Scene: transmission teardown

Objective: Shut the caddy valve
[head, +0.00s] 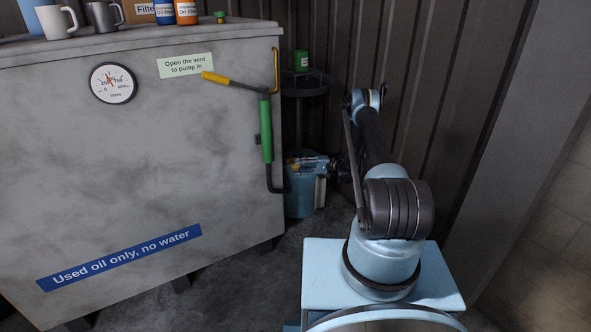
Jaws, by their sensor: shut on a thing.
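The caddy (299,206) is a light blue drum on the floor, right of the big grey tank. A dark pole rises from it to a round black pan (305,85). The caddy valve shows as a small yellow-orange part (291,161) near the drum's top, mostly hidden by my gripper. My gripper (297,165) reaches in from the right at the drum's top and is shut at the valve. The lever's angle is too small and covered to tell.
The grey tank (140,165) fills the left, with a green hand pump (266,130) and yellow handle on its right end. A green can (301,61) stands in the black pan. Mugs and bottles stand on the tank top. A corrugated wall (440,80) is close behind.

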